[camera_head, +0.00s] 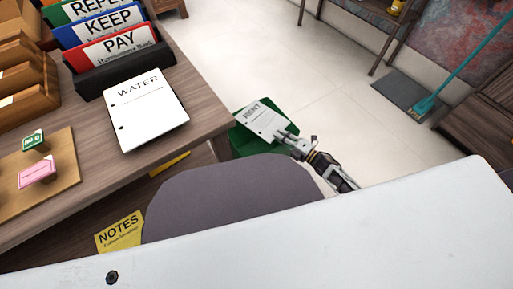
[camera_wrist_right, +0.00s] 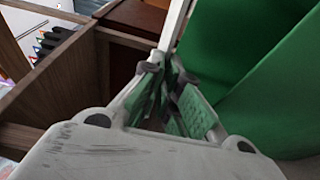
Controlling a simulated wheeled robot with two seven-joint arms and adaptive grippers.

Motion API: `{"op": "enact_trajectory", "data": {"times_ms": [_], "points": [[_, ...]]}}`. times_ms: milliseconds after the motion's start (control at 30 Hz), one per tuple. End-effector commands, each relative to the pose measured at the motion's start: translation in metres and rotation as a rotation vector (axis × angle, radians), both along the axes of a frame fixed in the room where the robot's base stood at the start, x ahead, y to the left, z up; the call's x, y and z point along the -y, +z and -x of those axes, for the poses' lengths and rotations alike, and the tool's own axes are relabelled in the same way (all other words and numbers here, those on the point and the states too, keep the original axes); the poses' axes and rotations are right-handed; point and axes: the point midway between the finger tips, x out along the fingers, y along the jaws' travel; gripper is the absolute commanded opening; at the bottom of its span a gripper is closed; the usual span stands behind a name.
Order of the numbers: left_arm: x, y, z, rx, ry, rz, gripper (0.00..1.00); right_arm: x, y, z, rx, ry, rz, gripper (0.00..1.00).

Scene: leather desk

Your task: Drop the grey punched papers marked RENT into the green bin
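The light grey RENT papers (camera_head: 262,118) are over the green bin (camera_head: 242,146) beside the desk in the head view. My right gripper (camera_head: 286,137) is shut on their near edge. In the right wrist view the papers show as a thin pale edge (camera_wrist_right: 178,22) between the fingertips (camera_wrist_right: 165,65). The green bin wall (camera_wrist_right: 265,75) fills the right of that view, close beside the fingers. The papers hide part of the bin's inside, and I cannot tell how deep they reach. My left gripper is not in view.
White WATER papers (camera_head: 147,110) lie on the wooden desk (camera_head: 197,95) near its right edge. A file rack with PAY, KEEP and another folder (camera_head: 115,48) stands behind. A stamp board (camera_head: 62,185) is at left. A grey rounded shape (camera_head: 235,195) is below the bin.

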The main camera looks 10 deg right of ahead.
Motion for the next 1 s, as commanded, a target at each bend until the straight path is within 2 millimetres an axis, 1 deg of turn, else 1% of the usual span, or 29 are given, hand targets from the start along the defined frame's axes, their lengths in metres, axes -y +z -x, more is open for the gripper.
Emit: {"op": "enact_trajectory", "data": {"times_ms": [200, 233, 300, 400, 433, 833, 1000], "points": [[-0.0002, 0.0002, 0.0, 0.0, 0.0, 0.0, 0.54, -0.0001, 0.0007, -0.0003, 0.001, 0.0, -0.001, 0.0], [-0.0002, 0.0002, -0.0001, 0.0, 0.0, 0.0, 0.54, -0.0001, 0.0007, -0.0003, 0.001, 0.0, -0.001, 0.07], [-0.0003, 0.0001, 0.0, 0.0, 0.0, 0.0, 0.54, -0.0001, 0.0007, -0.0003, 0.001, 0.0, -0.001, 0.16], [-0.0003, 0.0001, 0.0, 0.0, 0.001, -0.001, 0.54, 0.0, 0.0006, -0.0002, 0.001, 0.0, -0.001, 0.28], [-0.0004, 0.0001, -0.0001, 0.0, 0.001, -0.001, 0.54, 0.0, 0.0006, -0.0002, 0.001, 0.0, -0.001, 0.3], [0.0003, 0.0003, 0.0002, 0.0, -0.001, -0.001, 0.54, 0.001, -0.0002, 0.0014, -0.001, 0.0, 0.001, 0.3], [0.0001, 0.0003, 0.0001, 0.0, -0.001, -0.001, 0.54, 0.0051, -0.0005, 0.0077, -0.001, 0.0, 0.0, 0.3]]}}
